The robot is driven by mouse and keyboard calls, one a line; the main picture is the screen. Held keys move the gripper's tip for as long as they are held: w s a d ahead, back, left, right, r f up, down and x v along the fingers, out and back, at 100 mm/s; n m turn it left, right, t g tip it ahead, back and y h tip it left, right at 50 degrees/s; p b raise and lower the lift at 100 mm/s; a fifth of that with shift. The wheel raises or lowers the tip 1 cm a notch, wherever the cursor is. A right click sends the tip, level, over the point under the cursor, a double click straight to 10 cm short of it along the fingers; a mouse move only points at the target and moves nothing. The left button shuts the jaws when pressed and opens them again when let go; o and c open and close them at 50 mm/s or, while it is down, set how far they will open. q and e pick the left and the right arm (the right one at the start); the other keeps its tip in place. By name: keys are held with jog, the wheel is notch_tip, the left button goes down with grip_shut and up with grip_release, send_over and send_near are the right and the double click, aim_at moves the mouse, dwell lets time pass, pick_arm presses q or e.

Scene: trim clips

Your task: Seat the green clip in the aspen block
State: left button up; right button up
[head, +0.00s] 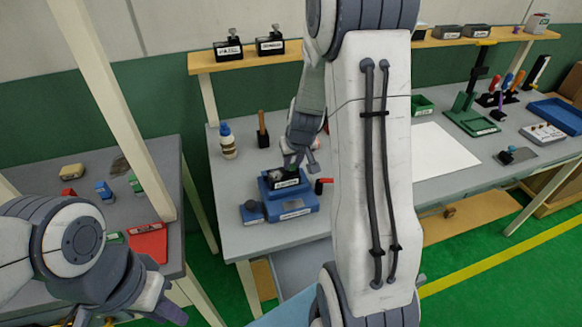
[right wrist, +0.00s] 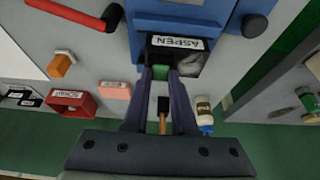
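The aspen block is a black block with a white ASPEN label (right wrist: 176,43), sitting in the blue fixture (right wrist: 190,14). In the head view the block (head: 284,182) sits on top of the blue fixture (head: 296,207) on the middle table. The green clip (right wrist: 160,73) is between my right gripper's fingertips (right wrist: 160,76), at the block's edge below the label. I cannot tell how deep it sits in the block. In the head view my right gripper (head: 296,162) is right over the block. My left gripper (head: 128,312) is open and empty at the lower left, partly cut off.
A red-handled lever (head: 322,184) stands beside the fixture. A white bottle (head: 227,141) and a wooden-handled tool (head: 262,130) stand behind it to the left. A red tray (head: 147,242) lies on the left table. A red scrap box (right wrist: 72,103) shows in the wrist view.

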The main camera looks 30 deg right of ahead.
grip_shut()
jog(key=shift+r, duration=0.55)
jog(key=r, duration=0.3)
jog(key=shift+s+d+r, duration=0.25)
jog(key=shift+s+d, duration=0.15)
jog(key=s+d+r+b, duration=0.3)
jog(key=s+d+r, duration=0.2)
jog(key=s, duration=0.4)
jog(key=shift+d+r, duration=0.3)
jog(key=shift+r, duration=0.45)
jog(key=p, duration=0.4)
send_over(293, 168)
notch_tip(293, 168, down, 7)
jog(key=shift+s+r, duration=0.15)
jog(key=shift+w+f, duration=0.2)
jog(key=shift+f+b, duration=0.4)
jog(key=shift+f, duration=1.35)
